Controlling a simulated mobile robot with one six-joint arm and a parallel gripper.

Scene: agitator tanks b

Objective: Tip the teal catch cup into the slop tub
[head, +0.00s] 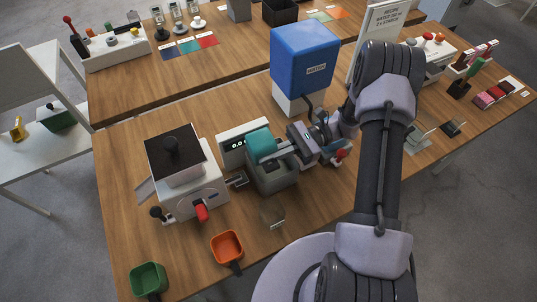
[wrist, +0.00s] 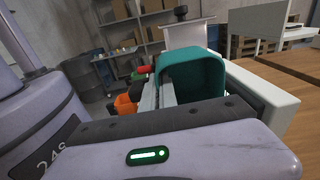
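The teal catch cup (head: 261,144) is in the head view, above the grey-green slop tub (head: 284,183). It looks tilted, lying over towards the left. My gripper (head: 277,155) reaches in from the right and appears shut on the cup's near side; the fingers' contact is partly hidden. In the wrist view the cup (wrist: 192,75) stands out just beyond the gripper body, beside a pale grey finger (wrist: 166,92). I cannot see any contents in the cup or the tub's inside.
A white scale (head: 243,142) showing 0.0 stands just behind the cup. A white machine with a dark top (head: 187,165) is close on the left. A blue water tank (head: 305,55) stands behind.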

